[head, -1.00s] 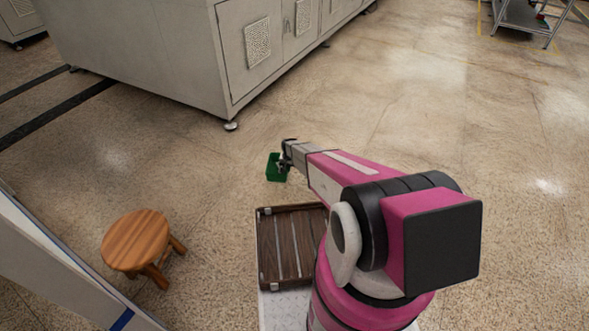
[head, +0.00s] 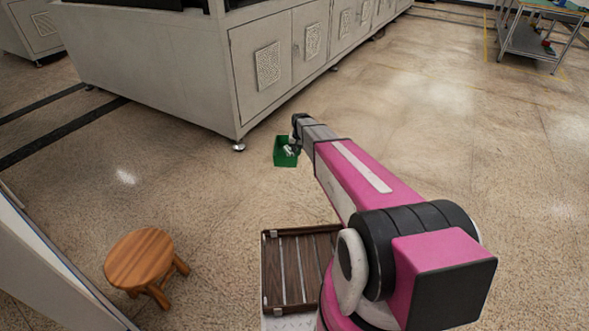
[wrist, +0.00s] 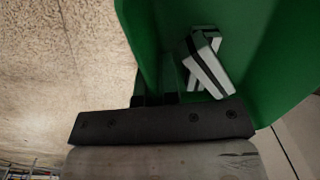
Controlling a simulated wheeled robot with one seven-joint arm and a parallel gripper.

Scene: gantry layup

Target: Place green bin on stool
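The green bin (head: 281,161) hangs at the end of my arm in the head view, near the corner of a grey cabinet. My gripper (head: 295,139) is shut on the bin's near right wall. In the wrist view the bin (wrist: 275,75) fills the right half, with white and black pieces (wrist: 208,66) inside. The fingertips are mostly hidden by the bin and the dark gripper body (wrist: 160,122). The round wooden stool (head: 139,257) stands on the floor at lower left, its seat bare, well apart from the bin.
The long grey cabinet (head: 190,75) stands behind the bin. A brown slatted tray (head: 289,272) lies by my arm's base. A pale panel (head: 50,270) stands left of the stool. A metal-framed table (head: 525,38) is far right. Floor between stool and cabinet is clear.

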